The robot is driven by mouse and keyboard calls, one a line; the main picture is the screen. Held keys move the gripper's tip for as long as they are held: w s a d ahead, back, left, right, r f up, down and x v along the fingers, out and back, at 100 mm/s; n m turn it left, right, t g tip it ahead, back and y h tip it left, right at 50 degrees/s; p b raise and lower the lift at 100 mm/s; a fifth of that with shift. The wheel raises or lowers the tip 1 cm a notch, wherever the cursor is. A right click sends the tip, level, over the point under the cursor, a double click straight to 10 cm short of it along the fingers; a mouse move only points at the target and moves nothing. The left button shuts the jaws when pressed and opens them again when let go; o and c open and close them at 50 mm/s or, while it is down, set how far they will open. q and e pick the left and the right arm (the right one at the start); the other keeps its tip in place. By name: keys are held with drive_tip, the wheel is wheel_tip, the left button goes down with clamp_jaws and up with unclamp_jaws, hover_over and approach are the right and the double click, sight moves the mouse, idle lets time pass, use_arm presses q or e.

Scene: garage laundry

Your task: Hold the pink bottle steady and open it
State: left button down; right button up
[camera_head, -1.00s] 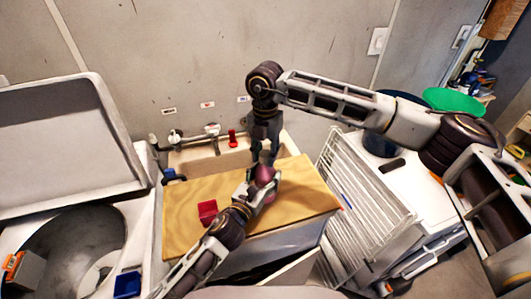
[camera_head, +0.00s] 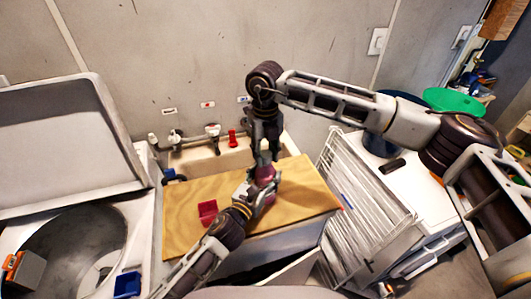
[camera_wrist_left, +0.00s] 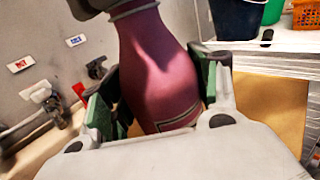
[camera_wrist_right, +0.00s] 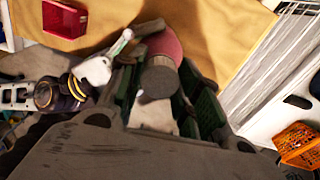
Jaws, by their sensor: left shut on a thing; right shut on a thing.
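The pink bottle (camera_head: 265,172) stands above the wooden board, between my two grippers. It fills the middle of the left wrist view (camera_wrist_left: 158,65). My left gripper (camera_head: 262,190) comes from the front left and is shut around the bottle's body, with green pads on either side (camera_wrist_left: 155,95). My right gripper (camera_head: 264,156) points down from above, its fingers at the bottle's top. In the right wrist view a round grey-brown cap (camera_wrist_right: 158,82) lies between its green-padded fingers. The bottle's base and the finger contact on the cap are partly hidden.
The wooden board (camera_head: 310,195) lies over the sink (camera_head: 210,158). A small red box (camera_head: 208,212) sits on it, left of the bottle. A red item (camera_head: 232,138) and taps stand behind. A white rack (camera_head: 355,180) is right; an open washer (camera_head: 75,245) is left.

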drive_tip(key=n, duration=0.8)
drive_tip(key=shift+n, duration=0.3)
drive_tip(key=n, duration=0.8)
drive_tip(key=shift+n, duration=0.3)
drive_tip(key=n, duration=0.4)
drive_tip(key=shift+r+n, duration=0.1)
drive_tip(key=shift+n, duration=0.2)
drive_tip(key=n, duration=0.8)
drive_tip(key=shift+w+n, duration=0.1)
drive_tip(key=shift+n, duration=2.4)
drive_tip(key=shift+r, duration=1.2)
